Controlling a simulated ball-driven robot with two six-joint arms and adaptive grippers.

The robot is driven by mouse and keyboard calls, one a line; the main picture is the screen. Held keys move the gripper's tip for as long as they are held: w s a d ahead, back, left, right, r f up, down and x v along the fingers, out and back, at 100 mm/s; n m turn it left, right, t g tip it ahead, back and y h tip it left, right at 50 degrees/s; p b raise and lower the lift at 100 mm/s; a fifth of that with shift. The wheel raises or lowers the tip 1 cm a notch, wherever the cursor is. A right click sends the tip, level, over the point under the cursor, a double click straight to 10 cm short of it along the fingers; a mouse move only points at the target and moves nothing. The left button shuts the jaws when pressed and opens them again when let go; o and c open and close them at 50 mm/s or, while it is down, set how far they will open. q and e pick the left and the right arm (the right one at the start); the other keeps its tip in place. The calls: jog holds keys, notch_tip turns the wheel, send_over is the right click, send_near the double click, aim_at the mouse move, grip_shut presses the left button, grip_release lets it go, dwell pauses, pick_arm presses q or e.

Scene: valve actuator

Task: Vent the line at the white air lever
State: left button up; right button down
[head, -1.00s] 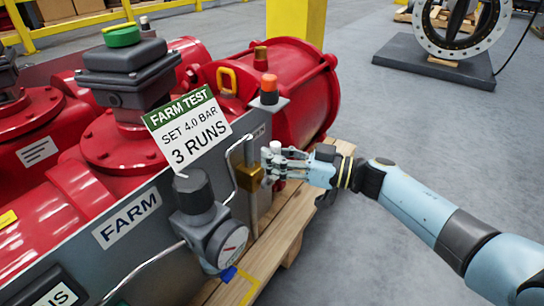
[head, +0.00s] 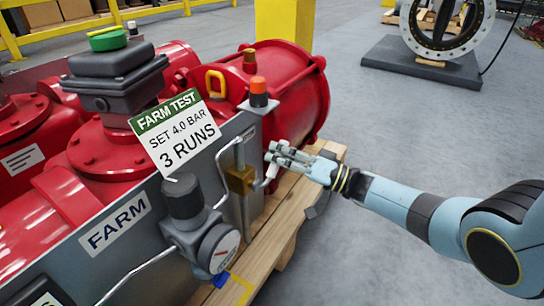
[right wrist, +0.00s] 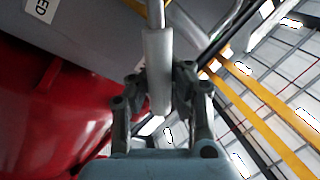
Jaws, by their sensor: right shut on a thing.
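The white air lever (head: 271,172) sticks out from a brass valve body (head: 240,180) on the grey panel's right end. My right gripper (head: 281,158) is shut on the lever's white grip. In the right wrist view the pale grip (right wrist: 158,75) lies between the two fingers (right wrist: 160,95), with its thin metal rod running up out of frame. The fingers hide part of the grip in the head view. My left gripper is not in view.
A pressure regulator with a dial gauge (head: 219,246) sits left of the valve, joined by bent metal tubing. A sign (head: 178,132) reads FARM TEST, SET 4.0 BAR, 3 RUNS. An orange-capped post (head: 258,92) stands above. The wooden pallet (head: 291,210) lies below; open floor is at right.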

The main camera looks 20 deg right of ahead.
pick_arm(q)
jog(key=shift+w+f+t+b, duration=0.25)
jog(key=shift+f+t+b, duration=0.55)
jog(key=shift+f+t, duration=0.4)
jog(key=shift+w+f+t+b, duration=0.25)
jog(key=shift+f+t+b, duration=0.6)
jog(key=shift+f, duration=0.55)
pick_arm(e)
notch_tip(320, 180, down, 6)
jog(key=d+m+t+h, duration=0.2)
jog(key=m+t, duration=0.1)
jog(key=m, duration=0.8)
jog(key=shift+w+d+f, duration=0.15)
jog(key=shift+w, duration=0.2)
jog(key=c, duration=1.5)
grip_release()
jog(key=shift+s+d, duration=0.1)
jog(key=shift+d, duration=0.1)
jog(key=shift+o, duration=1.4)
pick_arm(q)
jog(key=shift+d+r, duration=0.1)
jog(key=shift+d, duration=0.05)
pick_arm(e)
jog(key=shift+o, duration=0.3)
jog(key=shift+w+a+r, duration=0.2)
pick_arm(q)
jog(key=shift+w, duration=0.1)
pick_arm(e)
jog(key=shift+s, duration=0.1)
